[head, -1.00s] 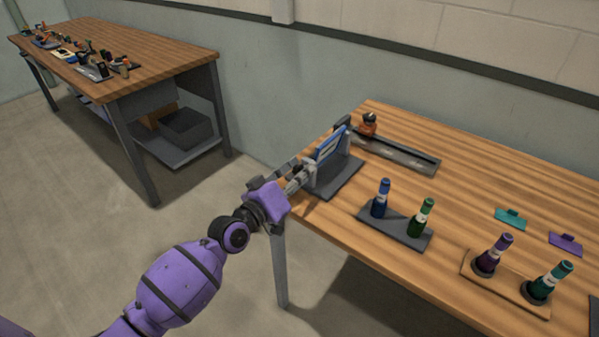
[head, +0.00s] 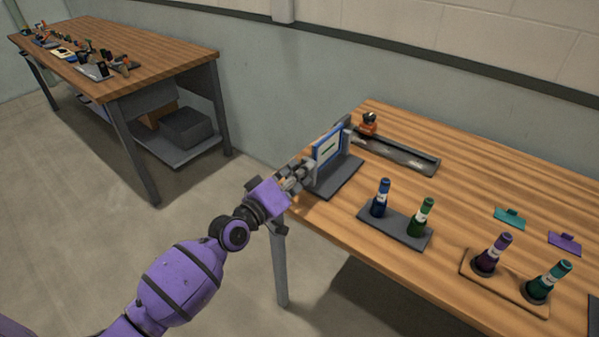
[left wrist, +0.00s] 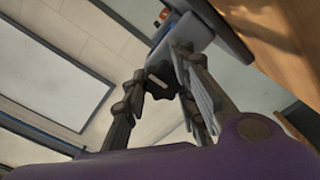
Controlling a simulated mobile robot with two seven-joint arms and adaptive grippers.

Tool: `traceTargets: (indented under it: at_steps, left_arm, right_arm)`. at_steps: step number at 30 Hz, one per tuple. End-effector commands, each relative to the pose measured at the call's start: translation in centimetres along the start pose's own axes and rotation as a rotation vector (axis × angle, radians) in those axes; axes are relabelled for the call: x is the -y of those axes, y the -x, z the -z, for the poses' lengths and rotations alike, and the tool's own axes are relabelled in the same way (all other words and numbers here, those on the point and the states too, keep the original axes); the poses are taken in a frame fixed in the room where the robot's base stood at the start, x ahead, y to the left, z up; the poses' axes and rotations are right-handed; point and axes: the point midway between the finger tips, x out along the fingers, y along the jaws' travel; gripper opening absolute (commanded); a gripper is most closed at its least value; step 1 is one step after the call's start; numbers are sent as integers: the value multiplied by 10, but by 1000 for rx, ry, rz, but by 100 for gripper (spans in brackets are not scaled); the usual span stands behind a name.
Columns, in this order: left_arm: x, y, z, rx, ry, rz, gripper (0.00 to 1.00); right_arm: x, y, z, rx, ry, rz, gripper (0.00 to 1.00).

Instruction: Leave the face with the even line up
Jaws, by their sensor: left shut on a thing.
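A blue-framed panel with a pale face (head: 328,147) is held in a dark grey stand (head: 338,182) at the left end of the near table. A short dark line crosses the face that shows; it is too small to tell whether its thickness is even. The panel stands steeply tilted, and its other face is hidden. My left gripper (head: 304,172) is at the left side of the stand, shut on a dark lobed knob (left wrist: 160,80), which shows between the fingers in the left wrist view. My right gripper is not in view.
A long grey tray (head: 400,157) and an orange-and-black object (head: 369,124) lie behind the stand. A grey base with blue and green bottles (head: 381,198) is to the right. Another bottle holder (head: 505,288) and two small flat tags are further right. Wood between them is bare.

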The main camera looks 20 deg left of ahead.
Motion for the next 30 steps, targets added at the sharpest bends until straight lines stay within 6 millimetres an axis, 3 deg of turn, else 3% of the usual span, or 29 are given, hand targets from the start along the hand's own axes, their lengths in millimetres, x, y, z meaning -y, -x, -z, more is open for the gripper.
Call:
traceTargets:
  at_steps: [1,4,20,23,30]
  left_arm:
    - [-7,-2,-1,1,2,-12,27]
    - [-7,-2,-1,1,1,-11,40]
    - [-2,3,0,-1,-1,-3,40]
    - [-1,13,0,-1,-1,-2,40]
    - [-1,63,0,1,-2,-2,40]
  right_arm:
    - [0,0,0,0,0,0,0]
    - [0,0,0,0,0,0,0]
    - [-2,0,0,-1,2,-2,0]
    - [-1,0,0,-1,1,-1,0]
    - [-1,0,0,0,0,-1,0]
